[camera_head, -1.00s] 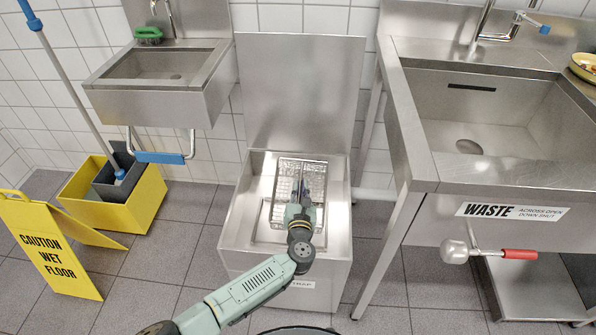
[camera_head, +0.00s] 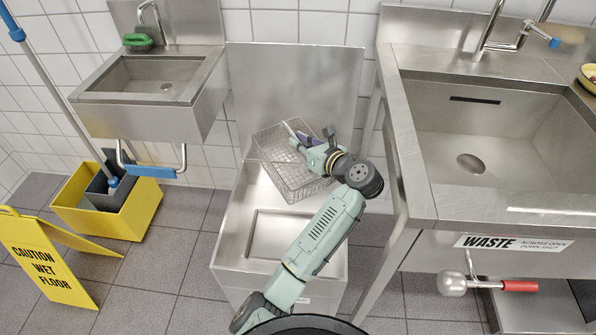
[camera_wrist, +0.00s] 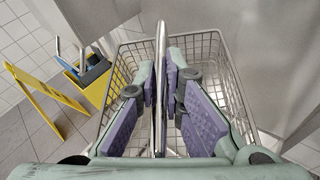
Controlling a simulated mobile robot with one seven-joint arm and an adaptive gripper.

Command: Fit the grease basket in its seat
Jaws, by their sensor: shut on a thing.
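The grease basket (camera_head: 288,178) is a wire-mesh box, held in the air above the back of the open steel grease trap (camera_head: 232,235). It hangs a little tilted. My gripper (camera_head: 302,139) is shut on the upright handle of the basket. In the wrist view the handle (camera_wrist: 160,75) stands between the purple pads of my gripper (camera_wrist: 168,85), with the mesh basket (camera_wrist: 232,85) below and around the fingers. The rectangular recessed seat (camera_head: 295,240) in the trap shows empty, in front of and below the basket. My arm covers part of its right side.
The trap's raised lid (camera_head: 295,85) stands upright behind the basket. A waste sink bench (camera_head: 418,190) with a leg is close on the right. A small hand sink (camera_head: 150,118) is at the left. A yellow bucket (camera_head: 140,215) and caution sign (camera_head: 45,265) stand on the floor.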

